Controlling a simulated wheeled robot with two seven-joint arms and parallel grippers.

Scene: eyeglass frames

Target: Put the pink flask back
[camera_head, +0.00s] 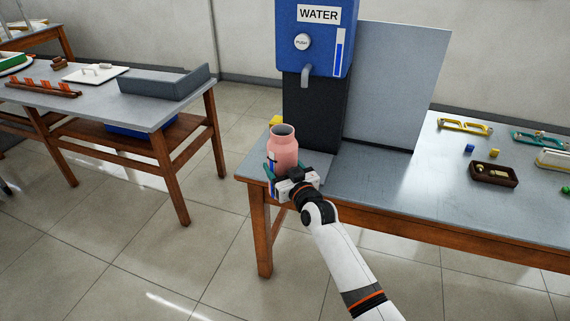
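The pink flask (283,146) stands upright with its open mouth up, near the front left corner of the right-hand table, just left of the water dispenser. My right gripper (281,172), whose arm comes in from the lower right, is around the flask's lower part and appears closed on it. The flask's base is hidden by the gripper, so I cannot tell whether it touches the table. My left gripper is not in view.
The blue and black water dispenser (314,40) has its spout facing forward, beside a grey upright panel (398,85). Eyeglass frames (465,127) and a dark tray (493,175) lie to the right. A second table (150,112) at left holds a grey bin (165,84).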

